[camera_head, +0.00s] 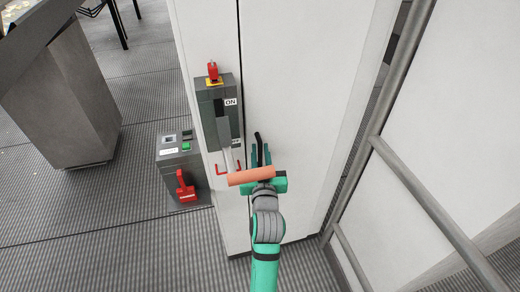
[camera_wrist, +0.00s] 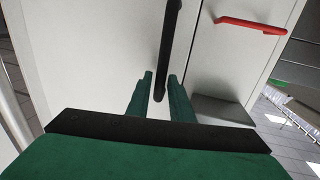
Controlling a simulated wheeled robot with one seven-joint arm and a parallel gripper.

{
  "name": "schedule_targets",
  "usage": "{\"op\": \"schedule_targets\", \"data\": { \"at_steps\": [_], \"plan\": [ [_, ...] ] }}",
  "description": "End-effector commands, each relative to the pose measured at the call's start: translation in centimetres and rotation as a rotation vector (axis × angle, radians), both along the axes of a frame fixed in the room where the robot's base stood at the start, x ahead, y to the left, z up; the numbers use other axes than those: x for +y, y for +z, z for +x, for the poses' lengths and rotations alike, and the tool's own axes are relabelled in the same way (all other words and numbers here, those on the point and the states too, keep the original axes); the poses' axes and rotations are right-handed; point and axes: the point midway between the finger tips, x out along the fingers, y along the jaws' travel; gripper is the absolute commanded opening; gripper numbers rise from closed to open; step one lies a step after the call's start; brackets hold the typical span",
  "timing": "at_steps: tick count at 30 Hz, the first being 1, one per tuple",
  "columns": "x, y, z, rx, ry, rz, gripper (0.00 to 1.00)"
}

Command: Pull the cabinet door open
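The white cabinet door (camera_head: 300,90) stands right of a thin dark vertical seam and looks closed. Its black bar handle (camera_head: 258,142) is partly hidden by my gripper in the head view. In the wrist view the black handle (camera_wrist: 168,45) runs down from the top edge, and its lower end lies between my two green fingers. My gripper (camera_wrist: 160,77) is open around that end, with a narrow gap showing beside the handle. In the head view my gripper (camera_head: 261,156) is at the handle, behind an orange grip.
A grey switch box (camera_head: 211,105) marked ON, with a lever ending in an orange grip (camera_head: 250,176), sits left of the seam, close to my gripper. A grey box with a red handle (camera_head: 185,187) stands left. A metal railing (camera_head: 410,180) is at right.

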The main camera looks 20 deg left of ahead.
Motion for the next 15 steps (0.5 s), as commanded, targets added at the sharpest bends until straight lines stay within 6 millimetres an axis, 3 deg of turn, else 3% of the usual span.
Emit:
{"op": "schedule_targets", "data": {
  "at_steps": [5,14,15],
  "plan": [
    [0.48,0.03,1.07,-0.001,0.0,0.0,0.2],
    [0.53,0.03,1.21,-0.001,0.0,0.0,0.2],
    [0.52,0.02,1.2,-0.001,0.0,0.0,0.1]
  ]
}}
